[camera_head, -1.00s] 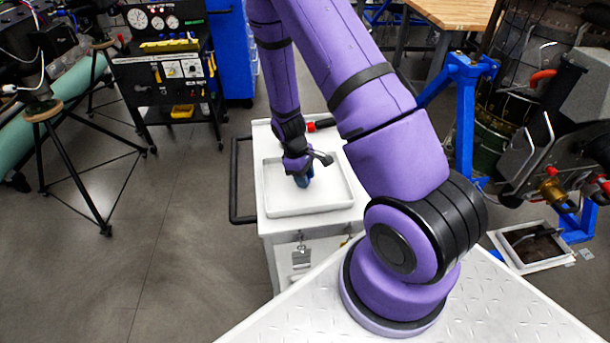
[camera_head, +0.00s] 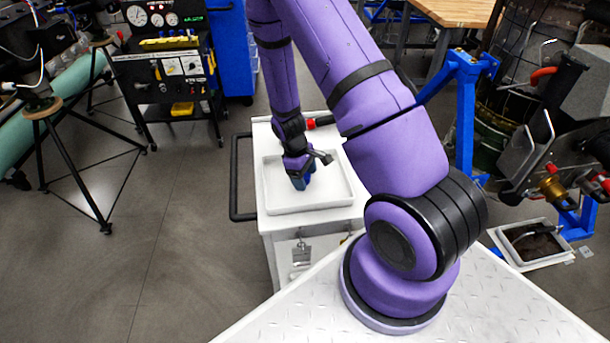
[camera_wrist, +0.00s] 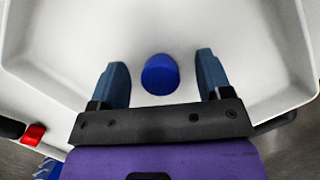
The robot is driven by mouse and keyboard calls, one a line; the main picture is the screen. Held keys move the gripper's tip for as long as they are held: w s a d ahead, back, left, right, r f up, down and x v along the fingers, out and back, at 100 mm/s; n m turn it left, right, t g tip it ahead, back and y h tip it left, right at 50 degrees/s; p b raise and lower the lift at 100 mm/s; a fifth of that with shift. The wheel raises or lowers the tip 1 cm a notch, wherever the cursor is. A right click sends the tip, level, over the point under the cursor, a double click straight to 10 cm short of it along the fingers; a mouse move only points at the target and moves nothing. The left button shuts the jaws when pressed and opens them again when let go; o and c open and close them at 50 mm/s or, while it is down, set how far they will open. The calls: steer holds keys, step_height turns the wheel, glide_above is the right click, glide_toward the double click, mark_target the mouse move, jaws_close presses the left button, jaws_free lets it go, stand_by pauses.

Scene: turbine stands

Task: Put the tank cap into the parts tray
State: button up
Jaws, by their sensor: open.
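The blue round tank cap (camera_wrist: 160,74) sits on the floor of the white parts tray (camera_wrist: 265,100), as the wrist view shows. My gripper (camera_wrist: 162,62) is open, with one blue-grey finger on each side of the cap and a visible gap to it on both sides. In the head view my gripper (camera_head: 301,183) points down into the tray (camera_head: 310,208), inside its walls. The cap cannot be told apart from the fingers there.
The tray rests on a white cart (camera_head: 262,226) with a black side handle (camera_head: 236,180). A red-tipped black tool (camera_head: 314,123) lies behind the tray; a red part (camera_wrist: 34,134) shows outside the tray in the wrist view. The tray floor around the cap is clear.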

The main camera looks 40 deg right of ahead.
steer(key=shift+v, duration=3.55)
steer(key=shift+f, duration=0.1)
